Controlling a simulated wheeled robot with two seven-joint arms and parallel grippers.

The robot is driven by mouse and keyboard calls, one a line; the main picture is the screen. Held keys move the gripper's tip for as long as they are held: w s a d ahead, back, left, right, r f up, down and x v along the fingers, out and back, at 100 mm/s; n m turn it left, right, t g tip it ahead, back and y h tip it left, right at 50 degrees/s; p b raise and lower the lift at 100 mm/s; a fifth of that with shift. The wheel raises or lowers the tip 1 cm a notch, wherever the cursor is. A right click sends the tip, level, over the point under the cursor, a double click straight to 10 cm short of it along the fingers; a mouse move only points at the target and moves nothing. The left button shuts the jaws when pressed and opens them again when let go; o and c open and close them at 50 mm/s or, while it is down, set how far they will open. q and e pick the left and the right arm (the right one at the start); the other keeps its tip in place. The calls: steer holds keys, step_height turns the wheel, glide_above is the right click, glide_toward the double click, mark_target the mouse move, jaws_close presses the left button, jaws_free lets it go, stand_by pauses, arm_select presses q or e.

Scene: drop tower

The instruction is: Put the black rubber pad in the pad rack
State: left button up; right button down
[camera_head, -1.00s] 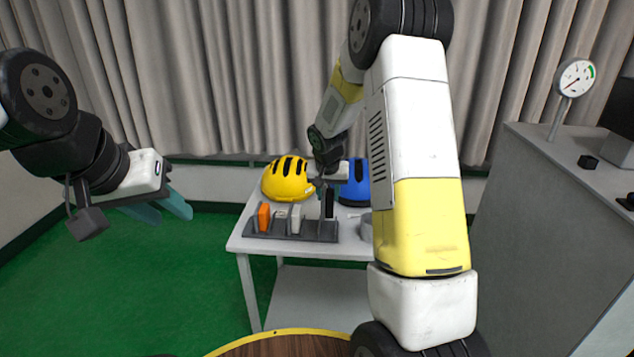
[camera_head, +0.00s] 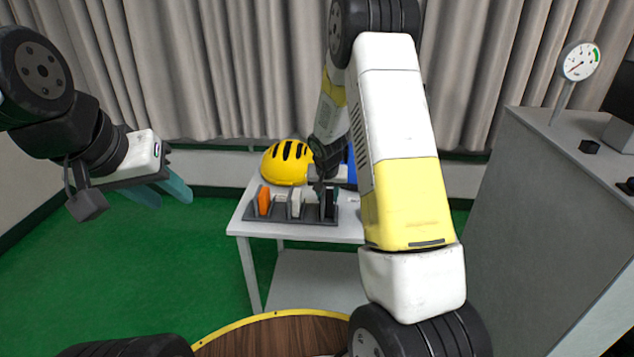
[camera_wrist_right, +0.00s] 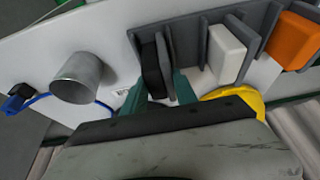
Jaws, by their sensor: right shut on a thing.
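The black rubber pad (camera_head: 329,203) stands upright at the right end of the grey pad rack (camera_head: 290,217) on the white table. My right gripper (camera_head: 325,190) is shut on the pad from above. In the right wrist view the black pad (camera_wrist_right: 152,70) is between the green fingertips (camera_wrist_right: 160,92), beside a grey divider of the rack (camera_wrist_right: 188,45). The pad appears to be in the end slot; its lower edge is hidden, so I cannot tell if it touches the bottom. My left gripper (camera_head: 162,190) hangs over the green floor, away from the table, its fingers apart.
The rack also holds an orange pad (camera_head: 264,201) and a white pad (camera_head: 296,203). A yellow helmet (camera_head: 286,163) and a partly hidden blue thing (camera_head: 352,170) are behind. A metal cylinder (camera_wrist_right: 77,78) stands near the pad. A grey cabinet (camera_head: 560,200) is at right.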

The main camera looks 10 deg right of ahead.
steer(key=c, duration=0.9)
jaws_free()
steer(key=shift+v, duration=3.9)
steer(key=s+d+f+v, duration=0.1)
steer(key=s+v, duration=0.1)
steer(key=v, duration=1)
steer(key=s+a+r+n+y, duration=0.1)
steer(key=s+r, duration=0.2)
steer(key=s, duration=0.5)
steer(key=s+a+r+n+t+y, duration=0.1)
steer(key=s+r, duration=0.3)
steer(key=s, duration=0.4)
steer(key=s+a+r+n+y, duration=0.1)
steer(key=s+r, duration=0.2)
steer(key=s, duration=0.5)
steer(key=shift+a+r+n+t, duration=0.4)
